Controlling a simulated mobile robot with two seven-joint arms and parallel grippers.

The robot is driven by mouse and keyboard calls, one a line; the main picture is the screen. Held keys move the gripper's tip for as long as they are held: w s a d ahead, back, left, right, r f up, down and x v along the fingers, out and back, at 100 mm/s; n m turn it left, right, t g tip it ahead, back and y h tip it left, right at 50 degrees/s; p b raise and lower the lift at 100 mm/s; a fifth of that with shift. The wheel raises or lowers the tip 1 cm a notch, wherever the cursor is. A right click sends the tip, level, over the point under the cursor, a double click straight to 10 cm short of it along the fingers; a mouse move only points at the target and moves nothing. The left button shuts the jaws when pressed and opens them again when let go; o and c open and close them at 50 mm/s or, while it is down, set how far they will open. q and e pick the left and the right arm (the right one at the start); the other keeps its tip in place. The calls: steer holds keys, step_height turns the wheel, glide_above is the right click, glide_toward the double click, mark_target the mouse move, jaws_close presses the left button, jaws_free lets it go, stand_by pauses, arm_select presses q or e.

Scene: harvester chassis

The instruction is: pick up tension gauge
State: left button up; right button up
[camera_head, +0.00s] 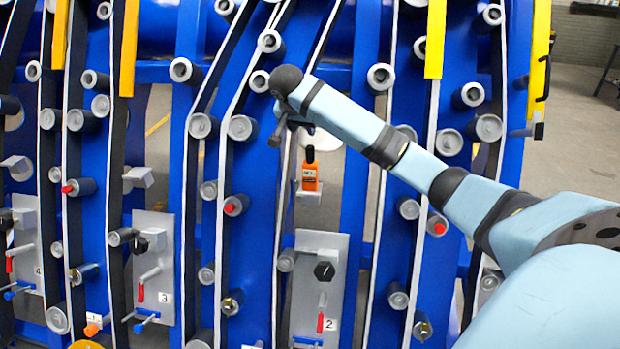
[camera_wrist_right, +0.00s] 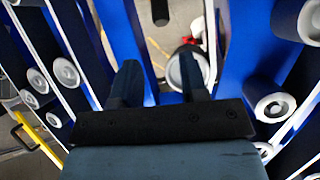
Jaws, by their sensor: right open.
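The tension gauge (camera_head: 310,177) looks like a small orange device with a black top. It sits upright on a small light-grey bracket between the blue uprights, at the middle of the head view. My right gripper (camera_head: 290,126) is just above and a little left of it in the head view, apart from it. In the right wrist view my right gripper (camera_wrist_right: 160,62) shows two dark fingers spread apart with nothing between them. I cannot make out the orange gauge in that view. My left gripper is not in view.
The blue chassis frame (camera_head: 350,200) carries many grey rollers (camera_head: 242,127) and dark belts with white edges around the gripper. Grey panels (camera_head: 318,265) with black knobs and red levers stand below. Open floor (camera_head: 580,140) lies at the right.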

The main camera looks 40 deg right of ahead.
mark_target(310, 146)
steer(key=x, duration=0.7)
steer(key=shift+d, duration=0.2)
steer(key=shift+x, duration=3.25)
steer(key=shift+w+a, duration=0.1)
steer(key=shift+a, duration=0.15)
jaws_close()
